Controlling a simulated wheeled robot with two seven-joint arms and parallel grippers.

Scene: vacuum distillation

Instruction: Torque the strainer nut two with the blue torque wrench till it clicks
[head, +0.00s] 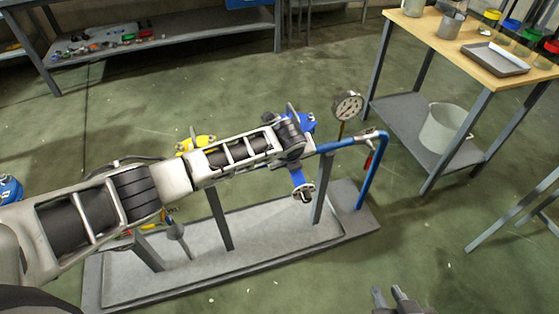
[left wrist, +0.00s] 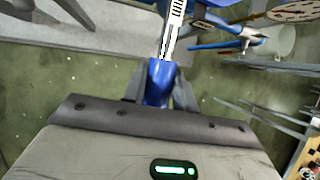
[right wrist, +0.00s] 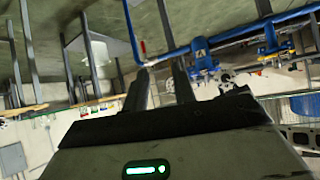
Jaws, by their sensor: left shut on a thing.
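My left gripper (left wrist: 158,88) is shut on the blue handle of the torque wrench (left wrist: 160,80) in the left wrist view. The wrench's pale, marked shaft (left wrist: 172,35) runs off the top edge, so its head is out of sight there. In the head view my left arm covers much of the blue pipe (head: 367,165). A blue piece with a grey ringed end (head: 302,188) shows below my wrist; I cannot tell whether it is wrench or strainer. Strainer nut two cannot be made out. My right gripper (head: 390,295) is open and empty at the bottom edge.
A pressure gauge (head: 348,106) stands above the pipe. Grey posts hold the pipe over a shallow tray (head: 265,238). A wooden-topped table (head: 478,72) with a white bucket (head: 445,128) on its lower shelf stands at right. The floor in front of the tray is clear.

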